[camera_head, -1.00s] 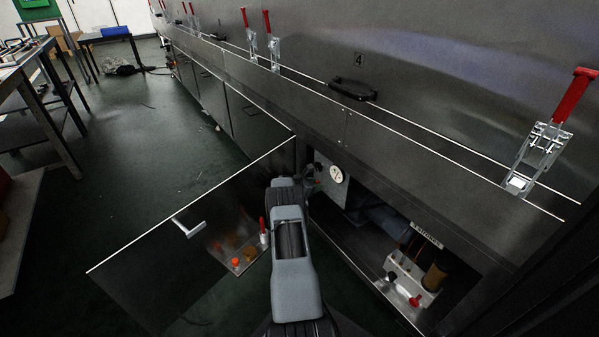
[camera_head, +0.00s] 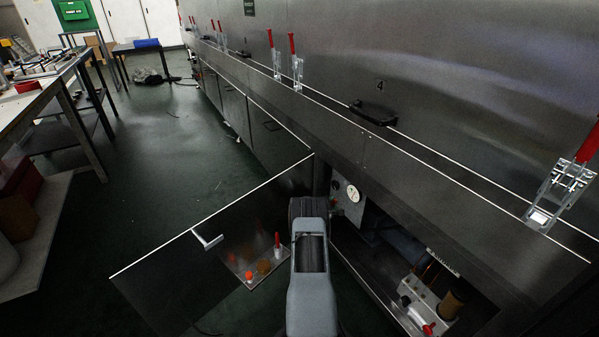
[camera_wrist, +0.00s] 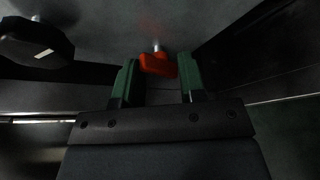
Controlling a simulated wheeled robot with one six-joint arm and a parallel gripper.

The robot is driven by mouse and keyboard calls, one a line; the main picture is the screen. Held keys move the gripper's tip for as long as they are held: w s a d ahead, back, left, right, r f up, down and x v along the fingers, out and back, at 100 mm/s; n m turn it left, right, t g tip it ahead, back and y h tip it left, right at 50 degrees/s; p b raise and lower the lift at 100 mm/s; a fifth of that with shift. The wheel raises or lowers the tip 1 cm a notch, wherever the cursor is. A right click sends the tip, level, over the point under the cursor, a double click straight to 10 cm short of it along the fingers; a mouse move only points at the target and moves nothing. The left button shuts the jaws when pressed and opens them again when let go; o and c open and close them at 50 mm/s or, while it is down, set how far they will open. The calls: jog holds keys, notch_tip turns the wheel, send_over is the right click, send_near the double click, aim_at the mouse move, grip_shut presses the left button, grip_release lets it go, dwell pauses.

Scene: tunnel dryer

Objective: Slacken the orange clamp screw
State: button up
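The orange clamp screw (camera_wrist: 158,64) shows in the wrist view as an orange-red handle on a short pale metal stem, near the top middle. My gripper (camera_wrist: 160,79) is open, with one green finger on each side of the handle. A gap shows beside the handle, clearest on the right, so it does not look gripped. How deep the handle sits between the fingers I cannot tell. In the head view my arm reaches into the open cabinet under the dryer, and my gripper is hidden behind it.
A round gauge (camera_head: 352,193) and a red-handled valve block (camera_head: 412,312) are inside the cabinet. A black knob (camera_wrist: 35,43) is left of the screw.

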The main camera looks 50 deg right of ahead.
jog(key=m+h+p, duration=0.1)
jog(key=m, duration=0.2)
jog(key=m+t+h+p, duration=0.1)
jog(key=m, duration=0.2)
jog(key=shift+s+a+f+h+p, duration=0.1)
jog(key=shift+f+h+p, duration=0.1)
jog(key=shift+h+p, duration=0.1)
jog(key=a+p, duration=0.6)
jog(key=a, duration=0.8)
jog(key=a+r+m+g+y+p, duration=0.1)
jog(key=r+p, duration=0.3)
jog(key=r, duration=0.9)
jog(key=w+a+r+m+g+y+p, duration=0.1)
jog(key=a+r+m+g+p, duration=0.1)
jog(key=r, duration=1.1)
jog(key=shift+w+a+g+y+p, duration=0.2)
jog(key=shift+a+g+y+p, duration=0.2)
jog(key=shift+a+g+p, duration=0.6)
jog(key=shift+a+r, duration=0.1)
jog(key=shift+r, duration=0.05)
